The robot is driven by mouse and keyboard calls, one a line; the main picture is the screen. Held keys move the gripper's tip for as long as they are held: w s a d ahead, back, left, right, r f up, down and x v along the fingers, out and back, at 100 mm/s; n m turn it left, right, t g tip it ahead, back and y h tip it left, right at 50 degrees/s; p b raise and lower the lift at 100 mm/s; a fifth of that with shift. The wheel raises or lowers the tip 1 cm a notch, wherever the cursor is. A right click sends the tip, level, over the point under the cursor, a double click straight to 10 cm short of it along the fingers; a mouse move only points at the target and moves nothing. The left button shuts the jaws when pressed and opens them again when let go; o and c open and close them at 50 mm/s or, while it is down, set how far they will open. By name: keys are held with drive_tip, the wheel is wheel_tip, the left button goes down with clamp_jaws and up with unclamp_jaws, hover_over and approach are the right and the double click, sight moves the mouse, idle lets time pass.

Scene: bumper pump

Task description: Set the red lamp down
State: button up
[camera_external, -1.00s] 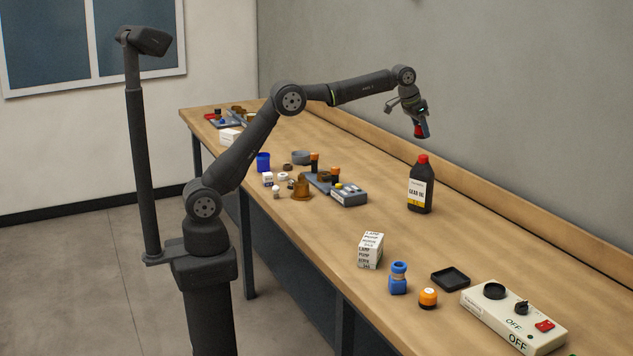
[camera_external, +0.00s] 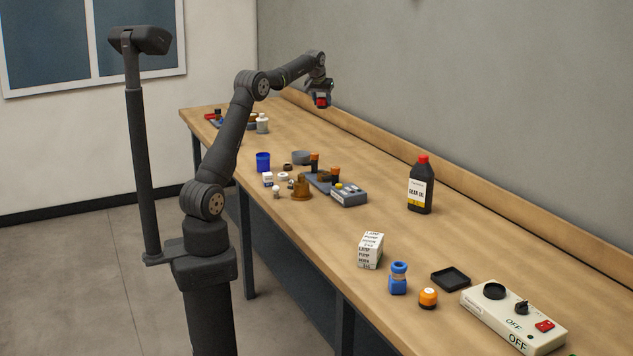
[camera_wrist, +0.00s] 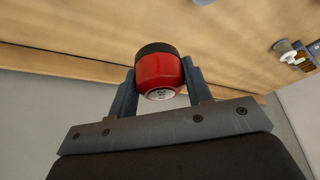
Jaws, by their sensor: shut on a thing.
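The red lamp (camera_external: 321,102) is held in my gripper (camera_external: 321,95), raised above the far part of the bench. In the wrist view the lamp (camera_wrist: 159,72) is red with a black band at one end and a pale face with small marks at the other. The two fingers of my gripper (camera_wrist: 160,85) sit on either side of it, shut on it. In the external view the gripper partly hides the lamp. The lamp is clear of the bench top (camera_external: 345,135).
A dark bottle with a red cap (camera_external: 421,188) stands at the back of the bench. Several small parts, a blue cup (camera_external: 263,162) and a grey box (camera_external: 349,195) lie mid-bench. A white bottle (camera_external: 262,124) stands farther off. Bench around below the gripper looks clear.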

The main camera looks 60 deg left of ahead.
drive_tip(key=s+a+n+g, duration=0.1)
drive_tip(key=s+a+n, duration=0.2)
drive_tip(key=s+a, duration=0.8)
wheel_tip(320, 180, down, 18)
drive_tip(key=a, duration=0.1)
drive_tip(key=shift+y, duration=0.4)
drive_tip(key=s+a+f, duration=0.1)
drive_tip(key=a+f, duration=0.1)
drive_tip(key=a, duration=0.1)
drive_tip(key=s+a+f, duration=0.1)
drive_tip(key=a+f, duration=0.1)
drive_tip(key=a, duration=0.2)
drive_tip(key=s+a+f, duration=0.1)
drive_tip(key=a+f, duration=0.2)
drive_tip(key=a, duration=0.1)
drive_tip(key=shift+s, duration=0.15)
drive_tip(key=shift+f, duration=1.95)
drive_tip(key=o, duration=0.6)
drive_tip(key=shift+f, duration=0.2)
drive_tip(key=shift+c, duration=0.2)
drive_tip(key=o, duration=0.4)
drive_tip(key=shift+o, duration=0.2)
drive_tip(key=shift+r, duration=0.1)
drive_tip(key=v, duration=1.2)
